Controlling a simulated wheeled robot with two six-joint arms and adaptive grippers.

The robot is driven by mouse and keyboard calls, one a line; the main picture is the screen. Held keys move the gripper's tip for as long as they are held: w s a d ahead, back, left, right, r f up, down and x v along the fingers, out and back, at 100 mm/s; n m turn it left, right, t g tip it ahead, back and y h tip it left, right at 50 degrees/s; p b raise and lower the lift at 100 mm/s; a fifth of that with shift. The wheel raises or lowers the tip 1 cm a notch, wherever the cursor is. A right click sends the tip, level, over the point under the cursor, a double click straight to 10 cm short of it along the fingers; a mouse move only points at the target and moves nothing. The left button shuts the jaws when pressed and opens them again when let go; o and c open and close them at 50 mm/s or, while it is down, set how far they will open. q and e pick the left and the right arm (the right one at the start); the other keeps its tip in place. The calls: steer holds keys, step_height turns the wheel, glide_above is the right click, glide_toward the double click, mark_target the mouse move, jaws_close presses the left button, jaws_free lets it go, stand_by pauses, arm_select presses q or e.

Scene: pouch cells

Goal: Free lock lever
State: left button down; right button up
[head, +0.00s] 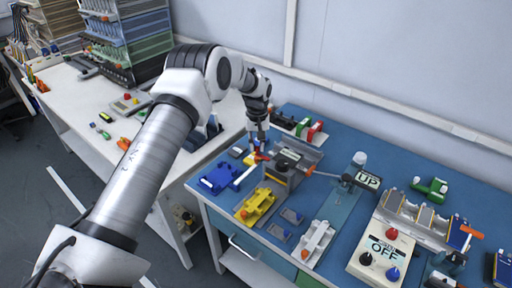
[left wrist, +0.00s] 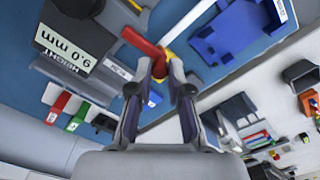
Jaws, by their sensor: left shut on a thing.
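A red lever (left wrist: 143,42) sits between the fingertips of my left gripper (left wrist: 159,70) in the left wrist view. One red end sticks out past the fingers. My left gripper (head: 259,150) is shut on it in the head view, beside a grey and dark fixture (head: 277,173) on the blue table. In the left wrist view the fixture's dark block (left wrist: 75,38) carries a label reading HEIGHT 9.0 mm. The fingers partly hide the lever's base. My right gripper is not in view.
A blue holder (head: 217,179) and a yellow holder (head: 254,207) stand near the fixture. A lever with an UP sign (head: 368,180) is to the right. A control box marked OFF (head: 380,247) stands at the front right. Red and green parts (head: 309,129) lie behind.

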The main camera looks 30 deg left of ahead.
arm_select(q)
steer(key=shift+w+m, duration=0.15)
steer(key=shift+m, duration=0.25)
steer(key=c, duration=1.1)
jaws_free()
steer(key=shift+w+f, duration=0.1)
step_height(320, 180, up, 12)
